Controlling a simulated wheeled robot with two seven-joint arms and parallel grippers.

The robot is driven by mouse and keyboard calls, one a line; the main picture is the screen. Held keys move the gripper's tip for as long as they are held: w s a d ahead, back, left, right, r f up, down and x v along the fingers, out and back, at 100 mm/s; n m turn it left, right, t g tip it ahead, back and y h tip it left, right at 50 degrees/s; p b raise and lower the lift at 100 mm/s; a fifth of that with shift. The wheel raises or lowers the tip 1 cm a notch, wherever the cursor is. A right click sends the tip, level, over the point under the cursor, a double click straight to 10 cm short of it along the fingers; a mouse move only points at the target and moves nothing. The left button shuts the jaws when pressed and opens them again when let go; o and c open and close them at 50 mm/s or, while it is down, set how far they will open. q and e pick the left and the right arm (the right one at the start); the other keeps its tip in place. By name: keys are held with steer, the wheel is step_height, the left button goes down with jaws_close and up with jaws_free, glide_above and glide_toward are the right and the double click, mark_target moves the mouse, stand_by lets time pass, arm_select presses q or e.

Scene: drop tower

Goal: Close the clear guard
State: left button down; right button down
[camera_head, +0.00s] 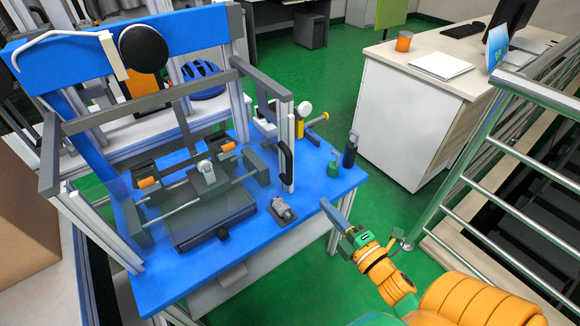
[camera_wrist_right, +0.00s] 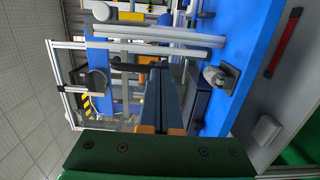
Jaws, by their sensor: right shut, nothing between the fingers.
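The clear guard (camera_head: 284,130) stands at the right side of the drop tower on the blue table, with a pale upright edge and a black handle (camera_head: 286,160). Its pane is hard to make out, and I cannot tell exactly how far it stands open. My right gripper (camera_head: 325,204) is shut and empty, near the table's right front edge, to the right of and lower in the picture than the handle, apart from it. In the right wrist view my shut fingers (camera_wrist_right: 161,75) point toward the tower. My left gripper is not in view.
A metal stair railing (camera_head: 465,165) stands right of my right arm. Green floor lies between table and white cabinet (camera_head: 405,120).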

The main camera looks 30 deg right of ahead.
steer(key=w, duration=1.2)
steer(key=shift+w, duration=0.15)
